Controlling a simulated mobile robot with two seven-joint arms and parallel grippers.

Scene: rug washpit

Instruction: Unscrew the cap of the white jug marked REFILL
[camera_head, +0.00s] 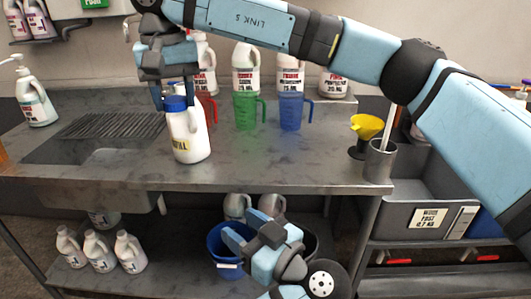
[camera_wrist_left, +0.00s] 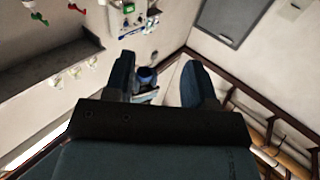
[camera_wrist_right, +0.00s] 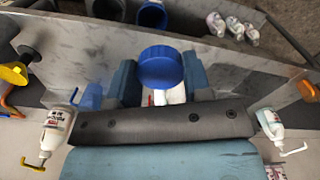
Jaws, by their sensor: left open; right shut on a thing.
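The white jug (camera_head: 190,145) stands upright near the front of the grey bench, its yellow label partly readable as "...FILL". Its blue cap (camera_head: 176,103) is between the fingers of my right gripper (camera_head: 173,97), which comes down from above and is shut on it. In the right wrist view the round blue cap (camera_wrist_right: 160,67) sits between the two fingers, with a little of the white jug (camera_wrist_right: 170,95) below it. My left gripper (camera_head: 232,250) is open and empty, low in front of the bench's lower shelf. The left wrist view shows its fingers apart.
Red, green (camera_head: 245,111) and blue (camera_head: 291,111) measuring jugs stand behind, before several white bottles. A yellow funnel (camera_head: 366,127) and a metal cup (camera_head: 380,160) are at the right. A sink (camera_head: 90,150) lies left. More jugs (camera_head: 100,252) and a blue bucket (camera_head: 218,243) are below.

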